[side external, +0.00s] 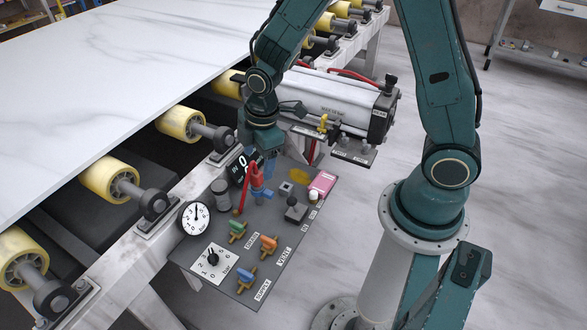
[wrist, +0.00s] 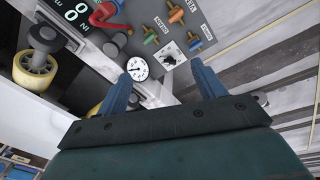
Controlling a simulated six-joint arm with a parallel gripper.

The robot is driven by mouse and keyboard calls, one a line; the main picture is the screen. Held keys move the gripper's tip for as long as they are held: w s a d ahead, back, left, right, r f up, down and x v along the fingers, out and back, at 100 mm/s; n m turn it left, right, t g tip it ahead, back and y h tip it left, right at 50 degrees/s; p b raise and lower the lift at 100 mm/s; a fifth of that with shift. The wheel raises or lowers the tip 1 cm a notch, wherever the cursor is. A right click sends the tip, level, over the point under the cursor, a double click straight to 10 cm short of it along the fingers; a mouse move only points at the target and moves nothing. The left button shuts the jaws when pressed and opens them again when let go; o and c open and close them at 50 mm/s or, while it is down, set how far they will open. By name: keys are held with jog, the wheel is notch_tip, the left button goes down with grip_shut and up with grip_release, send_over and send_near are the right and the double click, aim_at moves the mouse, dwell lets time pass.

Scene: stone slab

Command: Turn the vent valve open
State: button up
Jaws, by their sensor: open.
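The vent valve (side external: 268,244) has an orange handle on a brass-coloured body, beside the VENT label on the dark grey panel. The orange handle also shows near the top of the wrist view (wrist: 177,19). My gripper (side external: 256,168) is above the back part of the panel, behind and apart from this valve. In the wrist view my gripper's (wrist: 162,68) two blue fingers are spread with nothing between them. The white dial gauge shows beyond the gap. The fingertips are partly hidden among the fittings in the side view.
The green-handled drain valve (side external: 237,230) and blue-handled supply valve (side external: 245,276) flank the vent valve. A round gauge (side external: 195,217), a square dial (side external: 211,264) and a red fitting (side external: 256,178) crowd the panel. A roller conveyor carries the white slab (side external: 120,70).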

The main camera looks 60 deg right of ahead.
aim_at(268, 239)
notch_tip(268, 239, down, 16)
jog(key=s+a+n+g, duration=0.1)
jog(key=n, duration=0.4)
jog(key=shift+g, duration=0.3)
jog(key=shift+f, duration=0.25)
jog(key=shift+f, duration=6.7)
jog(key=shift+c, duration=0.2)
jog(key=c, duration=1)
